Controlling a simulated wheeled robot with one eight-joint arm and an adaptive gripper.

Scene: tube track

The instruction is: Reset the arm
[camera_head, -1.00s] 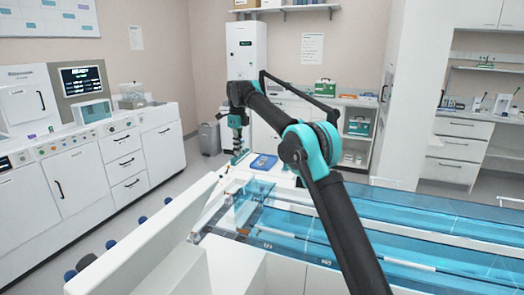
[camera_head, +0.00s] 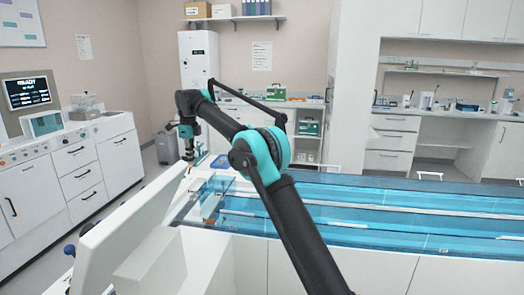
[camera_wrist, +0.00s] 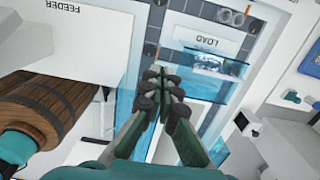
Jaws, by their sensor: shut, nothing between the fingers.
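My arm reaches forward and left over the track in the head view, bent at its teal elbow joint.
The blue-covered tube track (camera_head: 370,205) runs to the right. A white panel (camera_head: 130,215) slants up at its left. In the wrist view a wooden barrel-like object (camera_wrist: 45,105) and a white FEEDER unit (camera_wrist: 70,40) lie left. Cabinets (camera_head: 75,170) line the left wall; floor shows between.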

